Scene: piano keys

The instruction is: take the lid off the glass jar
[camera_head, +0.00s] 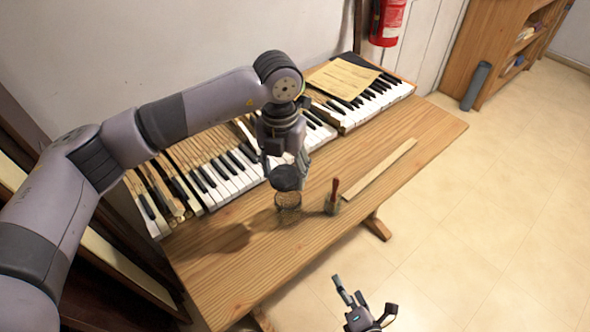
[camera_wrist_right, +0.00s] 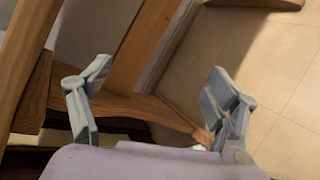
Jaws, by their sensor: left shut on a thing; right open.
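A dark round lid (camera_head: 286,178) is directly above the jar's mouth. From this angle I cannot tell whether the lid touches the rim or is slightly raised. My left gripper (camera_head: 284,168) points down over the jar and is shut on the lid, hiding part of it. My right gripper (camera_head: 361,300) is open and empty, in front of the table over the floor. It also shows open in the right wrist view (camera_wrist_right: 158,95), with nothing between its fingers.
Piano keys (camera_head: 225,177) lie along the back of the table (camera_head: 250,270), with a paper sheet (camera_head: 343,78) on the far part. A small container with a red-handled tool (camera_head: 333,200) stands just right of the jar. A wooden strip (camera_head: 380,170) lies further right. The front left tabletop is clear.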

